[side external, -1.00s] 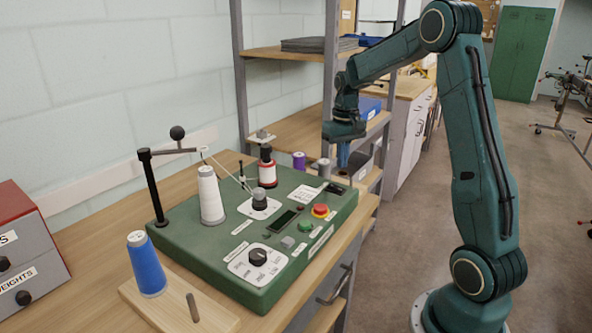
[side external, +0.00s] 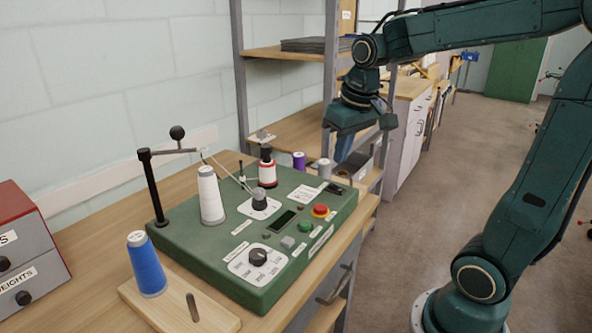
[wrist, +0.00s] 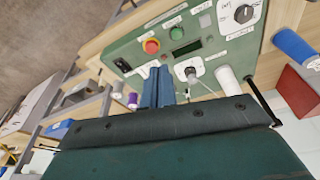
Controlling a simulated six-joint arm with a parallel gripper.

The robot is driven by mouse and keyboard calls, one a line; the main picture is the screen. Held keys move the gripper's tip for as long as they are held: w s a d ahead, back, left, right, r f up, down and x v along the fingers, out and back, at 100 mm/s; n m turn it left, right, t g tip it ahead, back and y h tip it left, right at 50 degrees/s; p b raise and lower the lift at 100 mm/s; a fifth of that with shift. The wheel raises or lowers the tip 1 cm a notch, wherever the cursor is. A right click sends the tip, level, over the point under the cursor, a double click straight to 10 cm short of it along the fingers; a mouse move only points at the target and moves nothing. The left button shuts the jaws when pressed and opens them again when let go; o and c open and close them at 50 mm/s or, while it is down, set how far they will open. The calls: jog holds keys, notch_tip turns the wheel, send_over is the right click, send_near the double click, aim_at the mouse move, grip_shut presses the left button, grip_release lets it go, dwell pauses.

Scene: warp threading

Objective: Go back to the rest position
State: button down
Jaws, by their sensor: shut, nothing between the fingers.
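My gripper (side external: 344,148) hangs in the air beyond the right rear corner of the green machine, its blue fingers together and empty. In the wrist view the shut fingers (wrist: 158,86) point over the machine's edge. The green machine (side external: 222,255) sits on the wooden bench. A white cone of thread (side external: 210,195) stands on it, with thread running from the black post's arm (side external: 176,151) to the small grey-topped knob (side external: 259,198). A red and white spool (side external: 267,172) stands at the machine's back.
A blue cone (side external: 146,264) stands on a wooden peg board (side external: 165,312) at front left. A red and grey drawer box (side external: 28,260) is at far left. A shelf rack (side external: 331,70) stands behind my gripper. Purple (side external: 299,161) and grey (side external: 324,168) spools stand behind the machine. Open floor lies right.

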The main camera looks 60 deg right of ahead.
jog(key=s+a+n+t, duration=0.2)
jog(key=s+a+t, duration=0.1)
jog(key=s+a, duration=0.6)
jog(key=s, duration=0.3)
jog(key=shift+f+n+y, duration=0.2)
jog(key=shift+n+y, duration=0.2)
dwell(0.5)
